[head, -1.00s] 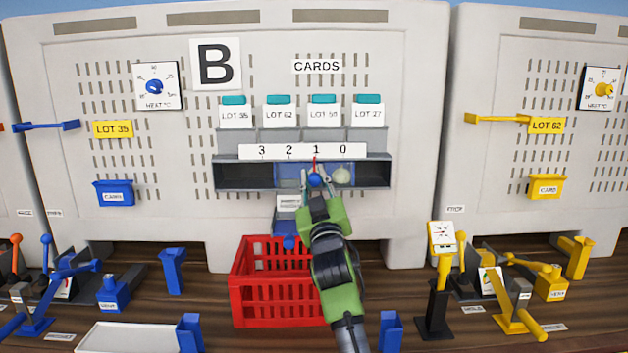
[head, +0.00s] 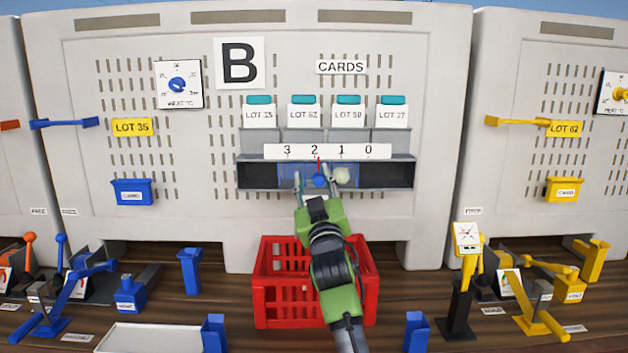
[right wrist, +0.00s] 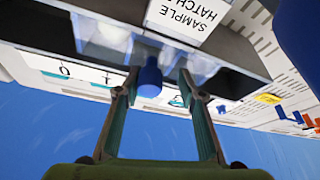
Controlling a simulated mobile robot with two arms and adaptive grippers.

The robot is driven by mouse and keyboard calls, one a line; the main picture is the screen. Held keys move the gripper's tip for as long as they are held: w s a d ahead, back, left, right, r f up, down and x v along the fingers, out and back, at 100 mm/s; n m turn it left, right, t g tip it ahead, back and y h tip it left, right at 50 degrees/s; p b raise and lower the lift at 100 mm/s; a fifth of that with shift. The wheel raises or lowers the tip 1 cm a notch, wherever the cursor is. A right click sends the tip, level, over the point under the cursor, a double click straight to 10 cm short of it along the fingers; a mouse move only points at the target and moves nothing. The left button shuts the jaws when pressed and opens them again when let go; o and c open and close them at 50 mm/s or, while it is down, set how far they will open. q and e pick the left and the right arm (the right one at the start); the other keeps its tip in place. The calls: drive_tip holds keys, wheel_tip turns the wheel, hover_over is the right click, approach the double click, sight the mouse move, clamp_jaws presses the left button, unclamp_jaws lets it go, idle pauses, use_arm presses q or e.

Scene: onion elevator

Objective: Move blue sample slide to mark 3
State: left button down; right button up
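The blue sample slide (head: 289,172) is a translucent blue panel in the dark slot under the number strip (head: 327,151). Its red pointer (head: 318,164) stands just right of the 2, between 2 and 1. My right gripper (head: 312,178) is at the slide with its fingers apart on either side of the round blue knob (head: 319,181). In the right wrist view the blue knob (right wrist: 150,76) sits between the open fingers, nearer the left one; contact is unclear. My left gripper is not in view.
A pale round thing (head: 342,175) shows in the slot right of the knob. A red crate (head: 290,319) stands on the bench below my right arm. The dark slot (head: 256,174) is clear left of the slide. Blue and yellow levers stand at both sides.

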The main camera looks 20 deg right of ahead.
drive_tip(key=shift+s+d, duration=0.1)
drive_tip(key=shift+s, duration=0.1)
drive_tip(key=shift+s+f, duration=0.1)
drive_tip(key=shift+s, duration=0.1)
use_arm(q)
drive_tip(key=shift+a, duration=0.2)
use_arm(e)
drive_tip(key=v, duration=1.1)
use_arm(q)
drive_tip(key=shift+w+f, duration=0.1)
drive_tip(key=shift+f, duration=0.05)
use_arm(e)
drive_tip(key=shift+s+f, duration=0.1)
drive_tip(key=shift+s, duration=0.2)
